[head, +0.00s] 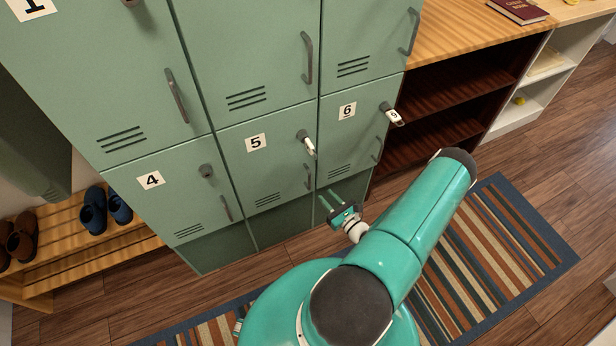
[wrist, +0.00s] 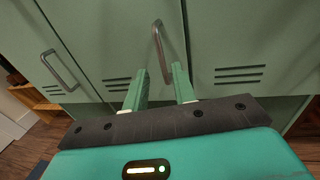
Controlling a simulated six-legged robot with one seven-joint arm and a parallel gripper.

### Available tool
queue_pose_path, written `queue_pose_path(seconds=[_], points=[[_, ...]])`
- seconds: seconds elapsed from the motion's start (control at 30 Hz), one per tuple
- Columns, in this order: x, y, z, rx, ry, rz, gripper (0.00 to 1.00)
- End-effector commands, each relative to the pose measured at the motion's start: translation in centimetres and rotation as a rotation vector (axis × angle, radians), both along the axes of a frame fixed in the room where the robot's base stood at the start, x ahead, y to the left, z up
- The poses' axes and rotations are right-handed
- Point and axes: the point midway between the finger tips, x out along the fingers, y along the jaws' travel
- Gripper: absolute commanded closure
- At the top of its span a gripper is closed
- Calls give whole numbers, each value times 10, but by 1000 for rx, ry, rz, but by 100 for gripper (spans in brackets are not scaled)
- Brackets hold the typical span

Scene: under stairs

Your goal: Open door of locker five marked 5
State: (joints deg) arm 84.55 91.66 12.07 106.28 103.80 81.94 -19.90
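The locker five door (head: 240,185) is pale green, marked with a "5" label (head: 256,142), and closed. Its grey bar handle (head: 307,177) is near the right edge. A key with a white tag (head: 308,145) hangs from its lock above. My gripper (head: 328,202) is in front of the lockers, low and right of that handle. In the wrist view, my gripper (wrist: 160,78) is open and empty, its two green fingers spread. A handle, apparently locker five's (wrist: 158,45), appears between and beyond the fingertips; I cannot tell how far beyond.
Locker four (head: 165,205) and locker six (head: 350,135) flank it, both closed. A tagged key (head: 392,115) hangs at locker six. A shoe bench (head: 130,235) stands left, dark shelves (head: 440,100) right. A striped rug (head: 500,250) lies on the floor.

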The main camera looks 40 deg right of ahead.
Motion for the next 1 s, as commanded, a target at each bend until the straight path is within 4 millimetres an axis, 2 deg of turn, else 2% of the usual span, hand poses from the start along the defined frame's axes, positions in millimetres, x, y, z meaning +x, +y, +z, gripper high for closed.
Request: queue_pose_path(seconds=[0.3, 0.5, 0.7, 0.93, 1.0], points=[[65, -4, 1, -2, -2, 6, 73], [98, -8, 1, 0, -1, 5, 73], [113, -9, 1, 1, 0, 4, 73], [113, -9, 1, 1, 0, 3, 73], [113, -9, 1, 1, 0, 4, 85]])
